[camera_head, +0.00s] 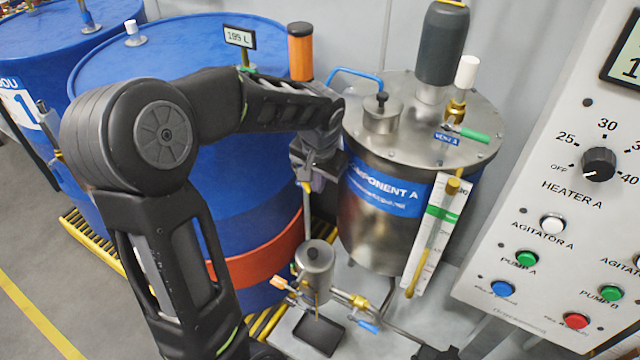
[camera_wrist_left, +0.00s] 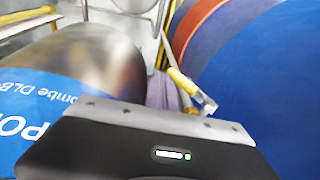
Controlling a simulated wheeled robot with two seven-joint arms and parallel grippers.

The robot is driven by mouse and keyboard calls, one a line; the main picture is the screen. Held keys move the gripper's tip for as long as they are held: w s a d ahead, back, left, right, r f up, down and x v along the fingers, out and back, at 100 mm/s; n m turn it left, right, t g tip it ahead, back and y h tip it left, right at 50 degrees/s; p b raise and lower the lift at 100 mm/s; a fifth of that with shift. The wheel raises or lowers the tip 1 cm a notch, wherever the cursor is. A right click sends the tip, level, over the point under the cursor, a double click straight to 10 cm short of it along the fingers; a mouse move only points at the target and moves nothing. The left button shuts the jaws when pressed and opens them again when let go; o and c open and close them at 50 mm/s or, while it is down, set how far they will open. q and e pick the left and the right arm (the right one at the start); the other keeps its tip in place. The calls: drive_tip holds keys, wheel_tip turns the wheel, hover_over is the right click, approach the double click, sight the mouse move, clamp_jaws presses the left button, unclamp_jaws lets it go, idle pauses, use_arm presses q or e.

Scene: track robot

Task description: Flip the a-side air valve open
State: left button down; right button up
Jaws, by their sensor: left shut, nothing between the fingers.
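My left gripper (camera_head: 314,178) hangs between the blue drum (camera_head: 245,180) and the steel Component A tank (camera_head: 368,232). Its fingers are shut, with nothing seen between them. The left wrist view looks past the dark gripper body at a lever-like part with a yellow sleeve and a silver end (camera_wrist_left: 185,86). I cannot tell whether this is the a-side air valve, or whether the gripper touches it. Below the gripper, a small steel pot (camera_head: 315,268) has an orange-handled fitting (camera_head: 281,284) and a blue-handled valve (camera_head: 369,327) near its base.
The tank lid carries a green-handled valve (camera_head: 470,134) and a dark motor (camera_head: 443,45). The control panel (camera_head: 560,240) closes off the right side. A black tray (camera_head: 320,332) lies below. Open floor shows at lower left.

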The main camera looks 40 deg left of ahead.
use_arm(q)
drive_tip(key=shift+a+f+y+b, duration=0.45)
drive_tip(key=shift+f+y+b, duration=0.25)
drive_tip(key=shift+b, duration=0.5)
drive_tip(key=shift+a, duration=0.1)
idle(1.0)
drive_tip(key=shift+r+p, duration=0.4)
drive_tip(key=shift+r, duration=0.4)
drive_tip(key=shift+r, duration=0.1)
drive_tip(key=v, duration=0.7)
drive_tip(key=shift+r, duration=0.25)
